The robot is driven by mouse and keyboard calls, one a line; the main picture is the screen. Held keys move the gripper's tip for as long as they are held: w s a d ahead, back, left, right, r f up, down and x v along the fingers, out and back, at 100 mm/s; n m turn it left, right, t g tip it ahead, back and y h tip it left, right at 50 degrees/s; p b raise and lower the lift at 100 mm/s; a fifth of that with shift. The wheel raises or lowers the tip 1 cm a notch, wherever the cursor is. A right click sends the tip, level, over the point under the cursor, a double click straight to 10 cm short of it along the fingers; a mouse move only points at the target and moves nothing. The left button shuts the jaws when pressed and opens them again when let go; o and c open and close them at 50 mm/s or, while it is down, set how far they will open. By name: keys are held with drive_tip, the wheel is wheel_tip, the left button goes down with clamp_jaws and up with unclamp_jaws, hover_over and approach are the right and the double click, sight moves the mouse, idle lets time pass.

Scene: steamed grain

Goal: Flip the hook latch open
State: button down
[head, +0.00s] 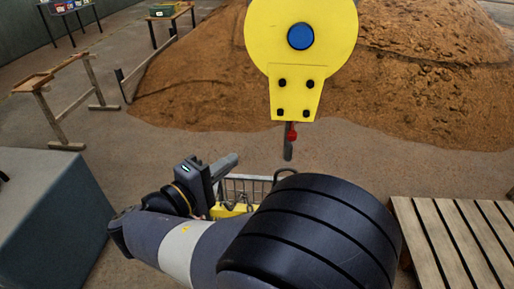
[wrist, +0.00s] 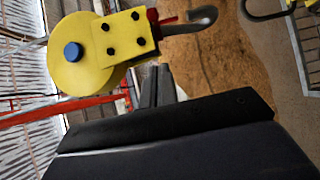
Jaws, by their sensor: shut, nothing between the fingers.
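A yellow hook block (head: 302,45) with a blue hub hangs at the top of the head view. Below it a grey hook (head: 288,152) shows nearly edge-on, with a red latch (head: 292,132) at its top. In the wrist view the block lies sideways at upper left, with the curved hook (wrist: 203,20) and red latch (wrist: 154,16) to its right. My gripper (head: 230,162) is shut and empty, lower and to the left of the hook in the head view. Its fingertips (wrist: 159,70) appear below the block in the wrist view, with no clear contact.
A wire basket (head: 236,190) with yellow parts stands below the hook, partly hidden by my arm. A slatted wooden pallet (head: 445,235) is at right and a grey box (head: 50,205) at left. A brown grain heap (head: 210,75) lies behind.

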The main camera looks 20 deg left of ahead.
sight(291, 135)
drive_tip(key=s+d+b+x, duration=0.1)
drive_tip(key=d+x, duration=0.1)
drive_tip(key=x, duration=1)
drive_tip(key=shift+d, duration=0.45)
drive_tip(key=shift+w+b, duration=0.15)
drive_tip(key=shift+b, duration=0.15)
